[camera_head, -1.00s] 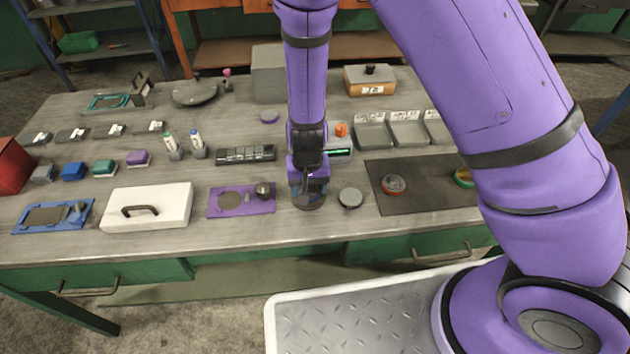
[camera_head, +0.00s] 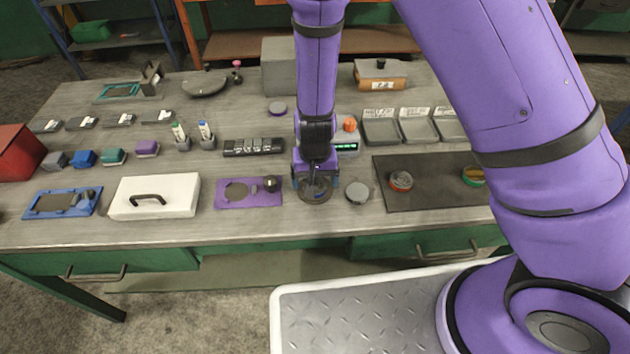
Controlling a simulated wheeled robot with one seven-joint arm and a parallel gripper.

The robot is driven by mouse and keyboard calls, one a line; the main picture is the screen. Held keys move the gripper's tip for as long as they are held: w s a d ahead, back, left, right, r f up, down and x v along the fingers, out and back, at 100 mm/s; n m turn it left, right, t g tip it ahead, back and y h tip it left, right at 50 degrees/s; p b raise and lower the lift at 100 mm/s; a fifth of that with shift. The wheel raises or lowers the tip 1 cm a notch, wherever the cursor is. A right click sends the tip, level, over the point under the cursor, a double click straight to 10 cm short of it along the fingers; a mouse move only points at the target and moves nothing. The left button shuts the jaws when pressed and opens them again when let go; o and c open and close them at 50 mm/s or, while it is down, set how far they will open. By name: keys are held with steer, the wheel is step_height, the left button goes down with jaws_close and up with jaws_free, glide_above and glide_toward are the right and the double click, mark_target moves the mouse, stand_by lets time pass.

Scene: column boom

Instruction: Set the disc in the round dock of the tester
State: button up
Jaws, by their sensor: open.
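My gripper (camera_head: 315,188) points down in the middle of the front part of the bench, open. A dark round shape shows at its fingers; I cannot tell whether it is part of the gripper or a thing under it. A grey disc (camera_head: 357,192) lies flat on the bench just right of my gripper, apart from it. A purple plate (camera_head: 222,200) left of my gripper has a round recess (camera_head: 236,191) and a dark knob (camera_head: 271,184). A device with a green display (camera_head: 347,147) stands behind my gripper, partly hidden by my arm. I cannot tell which is the tester.
A dark mat (camera_head: 430,193) with two round tins lies right. A white case (camera_head: 180,190) and a blue plate with a rectangular recess (camera_head: 32,206) lie left.

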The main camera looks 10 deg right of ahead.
steer(key=s+d+r+t+y, duration=0.1)
steer(key=d+r, duration=0.3)
steer(key=r, duration=0.7)
steer(key=s+d+r+y, duration=0.1)
steer(key=d+r, duration=0.4)
steer(key=r, duration=0.5)
steer(key=s+d+r+t, duration=0.15)
steer(key=d+r, duration=0.25)
steer(key=r, duration=0.7)
steer(key=s+d+r+t+h, duration=0.1)
steer(key=s+d+r, duration=0.4)
steer(key=s, duration=0.2)
steer(key=s+d+r+t+h, duration=0.1)
steer(key=s+d+r, duration=0.4)
steer(key=s, duration=0.3)
steer(key=shift+d+t, duration=0.35)
steer(key=shift+d, duration=0.45)
steer(key=shift+r, duration=0.1)
